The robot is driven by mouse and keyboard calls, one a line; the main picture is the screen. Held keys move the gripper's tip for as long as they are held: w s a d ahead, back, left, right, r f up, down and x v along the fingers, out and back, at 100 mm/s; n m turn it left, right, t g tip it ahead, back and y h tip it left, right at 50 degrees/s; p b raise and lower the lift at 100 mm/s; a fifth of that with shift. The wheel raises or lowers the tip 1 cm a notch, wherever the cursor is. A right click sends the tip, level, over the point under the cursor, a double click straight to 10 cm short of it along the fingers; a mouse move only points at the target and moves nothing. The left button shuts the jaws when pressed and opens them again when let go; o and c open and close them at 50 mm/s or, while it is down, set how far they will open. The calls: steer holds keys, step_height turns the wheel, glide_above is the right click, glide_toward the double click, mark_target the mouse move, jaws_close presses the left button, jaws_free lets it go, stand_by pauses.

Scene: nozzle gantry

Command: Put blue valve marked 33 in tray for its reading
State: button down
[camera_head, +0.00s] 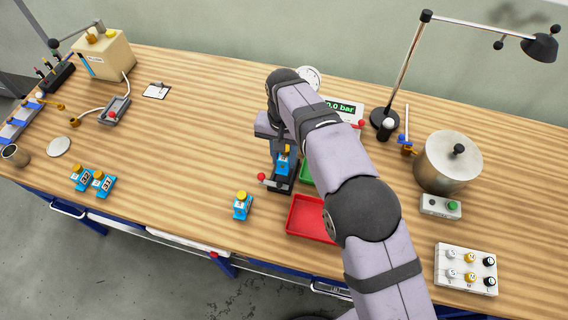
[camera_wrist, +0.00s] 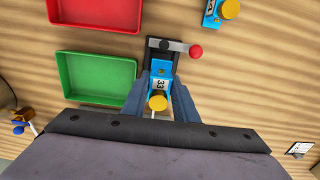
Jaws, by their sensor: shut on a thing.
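The blue valve marked 33 (camera_wrist: 160,84), with a yellow knob, is between the fingers of my gripper (camera_wrist: 160,100), which is shut on it. In the head view the valve (camera_head: 283,164) is at the black fixture (camera_head: 280,184) with a red-knobbed lever; I cannot tell whether it is seated there. The fixture also shows in the wrist view (camera_wrist: 157,55). The red tray (camera_wrist: 100,27) and the green tray (camera_wrist: 69,78) look empty. In the head view my arm covers part of the red tray (camera_head: 292,222) and most of the green tray (camera_head: 306,176).
A display (camera_head: 340,107) reads "0.0 bar", its first digit partly covered by my arm. Another blue valve (camera_head: 242,206) stands left of the red tray. Two more (camera_head: 81,178) (camera_head: 104,184) stand further left. A pot (camera_head: 447,170) and a lamp (camera_head: 383,117) are at right.

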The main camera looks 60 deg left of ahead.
mark_target(284, 156)
step_height(284, 156, up, 6)
steer(key=shift+r+b, duration=0.2)
steer(key=shift+b, duration=0.35)
steer(key=w+d+r+m, duration=0.1)
steer(key=w+d, duration=0.3)
steer(key=w, duration=0.3)
steer(key=w+d+r+m, duration=0.2)
steer(key=w+d, duration=0.2)
steer(key=w, duration=0.3)
steer(key=shift+s+d+f+n+p, duration=0.1)
steer(key=shift+f+n+p, duration=0.45)
steer(key=shift+f, duration=1.6)
steer(key=shift+s+d+f+n+p, duration=0.1)
steer(key=shift+f+n+p, duration=0.45)
steer(key=shift+f, duration=1.6)
steer(key=shift+s+d+f+n+p, duration=0.1)
steer(key=shift+f+n+p, duration=0.45)
steer(key=shift+f, duration=2.15)
